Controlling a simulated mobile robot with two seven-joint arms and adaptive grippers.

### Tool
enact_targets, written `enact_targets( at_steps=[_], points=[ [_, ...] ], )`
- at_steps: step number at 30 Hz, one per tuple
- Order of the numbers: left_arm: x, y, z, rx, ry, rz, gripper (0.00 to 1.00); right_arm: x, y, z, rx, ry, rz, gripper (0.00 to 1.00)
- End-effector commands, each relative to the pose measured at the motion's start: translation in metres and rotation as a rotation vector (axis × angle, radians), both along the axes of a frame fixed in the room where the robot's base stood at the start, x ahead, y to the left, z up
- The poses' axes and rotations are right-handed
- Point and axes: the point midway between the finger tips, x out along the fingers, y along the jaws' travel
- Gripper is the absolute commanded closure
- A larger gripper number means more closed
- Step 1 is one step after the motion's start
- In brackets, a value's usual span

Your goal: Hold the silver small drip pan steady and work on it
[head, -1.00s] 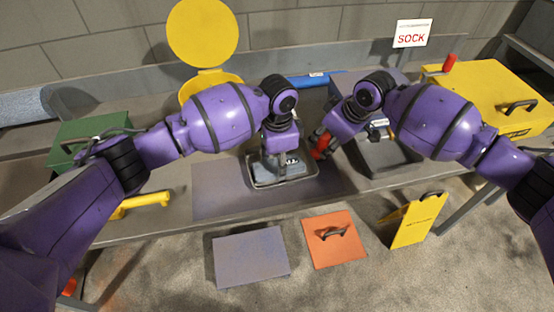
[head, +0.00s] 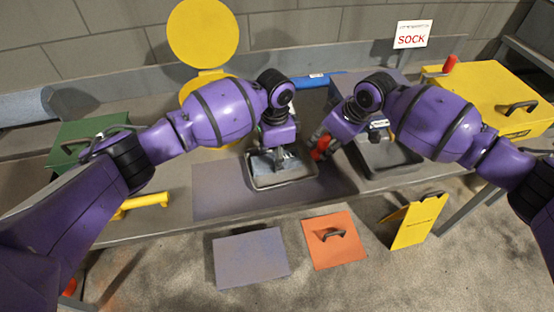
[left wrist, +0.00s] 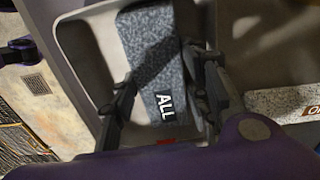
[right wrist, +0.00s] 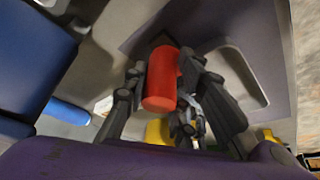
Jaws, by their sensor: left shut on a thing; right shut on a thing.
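The silver small drip pan (head: 313,176) sits on the grey mat on the bench in the head view; its pale rim also shows in the left wrist view (left wrist: 82,60). A grey speckled absorbent piece marked "ALL" (left wrist: 150,40) lies over the pan. My left gripper (head: 281,160) is over the pan, its fingers shut on the grey piece, one on each side (left wrist: 165,88). My right gripper (right wrist: 162,85) is shut on a red cylinder (right wrist: 160,92) just right of the pan; the cylinder shows small in the head view (head: 320,148). The pan's far side is partly hidden by my left gripper.
A dark tray (head: 400,170) stands right of my right gripper. A yellow bin (head: 203,84) with raised lid is behind. A green case (head: 75,140) and yellow handle (head: 143,201) are left, a yellow case (head: 490,90) right. An orange panel (head: 330,255) lies below the bench.

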Motion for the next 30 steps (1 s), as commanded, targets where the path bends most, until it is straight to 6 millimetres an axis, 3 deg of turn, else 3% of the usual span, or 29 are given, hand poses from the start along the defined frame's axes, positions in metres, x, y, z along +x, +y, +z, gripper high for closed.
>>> enact_targets(
  at_steps=[30],
  points=[
    [-0.026,-0.01,-0.002,0.0,0.001,0.0,0.78,0.0,0.0,0.0,0.001,-0.001,0.0,1.0]
  ],
)
